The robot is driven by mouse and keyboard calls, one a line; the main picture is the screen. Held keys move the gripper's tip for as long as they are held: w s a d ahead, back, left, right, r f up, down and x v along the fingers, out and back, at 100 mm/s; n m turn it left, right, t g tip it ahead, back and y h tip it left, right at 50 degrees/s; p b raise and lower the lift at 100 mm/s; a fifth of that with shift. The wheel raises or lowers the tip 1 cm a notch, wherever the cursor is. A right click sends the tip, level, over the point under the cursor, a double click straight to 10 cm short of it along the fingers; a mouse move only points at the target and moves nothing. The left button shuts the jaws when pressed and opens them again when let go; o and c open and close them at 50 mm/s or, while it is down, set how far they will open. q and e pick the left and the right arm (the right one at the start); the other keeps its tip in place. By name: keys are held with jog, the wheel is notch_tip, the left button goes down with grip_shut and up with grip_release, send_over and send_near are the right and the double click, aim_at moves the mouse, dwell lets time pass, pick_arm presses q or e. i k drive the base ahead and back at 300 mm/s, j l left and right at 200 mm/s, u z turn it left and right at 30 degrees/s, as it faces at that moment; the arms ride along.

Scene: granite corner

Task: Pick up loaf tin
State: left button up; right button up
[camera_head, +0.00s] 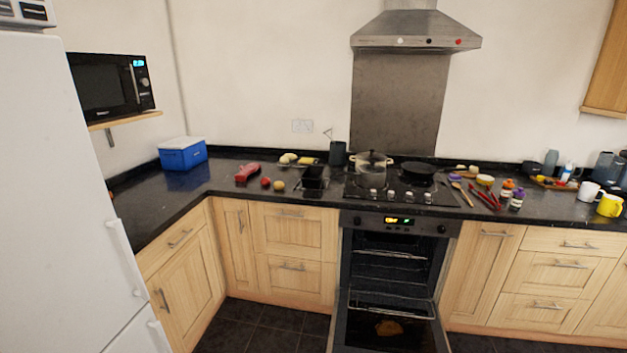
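A dark, box-shaped vessel that looks like the loaf tin (314,178) sits on the black counter, just left of the hob and close to the front edge. It is small in the view, and I cannot tell whether anything is inside it. Neither of my grippers shows in the head view.
The oven door (390,338) hangs open below the hob, with a brown item (388,327) on it. A pot (373,163) and a pan (418,169) stand on the hob. A red object (247,172) and a blue cool box (183,153) are further left. The fridge (50,200) fills the left side.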

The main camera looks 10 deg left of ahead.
aim_at(312, 176)
jog(key=i+j+z, duration=0.1)
jog(key=i+j, duration=0.25)
jog(key=i+j+z, duration=0.15)
jog(key=i+j, duration=0.2)
jog(key=i+j+z, duration=0.1)
jog(key=i+j, duration=0.25)
jog(key=i+j+z, duration=0.15)
jog(key=i+j, duration=0.2)
jog(key=i+j+z, duration=0.1)
jog(key=i+j, duration=0.2)
jog(key=j, duration=0.25)
jog(key=i+j+z, duration=0.15)
jog(key=j, duration=0.35)
jog(key=i, duration=0.1)
